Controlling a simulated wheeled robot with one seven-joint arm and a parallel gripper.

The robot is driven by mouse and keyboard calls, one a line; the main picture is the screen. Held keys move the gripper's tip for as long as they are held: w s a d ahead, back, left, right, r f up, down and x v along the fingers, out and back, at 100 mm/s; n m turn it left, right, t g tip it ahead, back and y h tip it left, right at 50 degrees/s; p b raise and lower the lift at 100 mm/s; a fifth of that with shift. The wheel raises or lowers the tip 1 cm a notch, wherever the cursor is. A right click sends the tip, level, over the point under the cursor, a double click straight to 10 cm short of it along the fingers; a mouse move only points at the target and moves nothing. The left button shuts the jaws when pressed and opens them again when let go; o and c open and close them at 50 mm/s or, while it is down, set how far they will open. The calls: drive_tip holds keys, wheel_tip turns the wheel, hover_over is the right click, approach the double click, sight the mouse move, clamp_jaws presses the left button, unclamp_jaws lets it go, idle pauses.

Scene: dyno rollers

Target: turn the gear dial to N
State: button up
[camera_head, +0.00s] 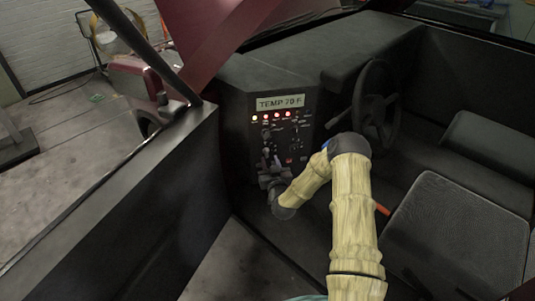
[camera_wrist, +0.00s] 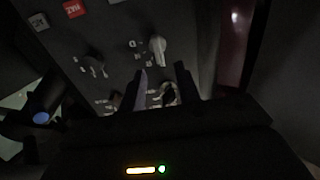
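The control panel (camera_head: 270,130) stands ahead, below a display reading TEMP 70 F. My gripper (camera_head: 268,172) is at the lower part of this panel, with the arm reaching in from the right. In the wrist view my gripper (camera_wrist: 164,72) has its two dark fingers apart. A small knob (camera_wrist: 168,94) with pale marks around it shows low between the fingers; it looks like the gear dial, but its letters are too small to read. I cannot tell whether a finger touches it or where it points.
A pale knob (camera_wrist: 157,47) and a dark knob (camera_wrist: 93,65) are near the fingers. A steering wheel (camera_head: 376,105) and seat (camera_head: 455,235) are right of the panel.

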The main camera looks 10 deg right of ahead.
sight(267, 152)
drive_tip(key=shift+w, duration=2.5)
clamp_jaws()
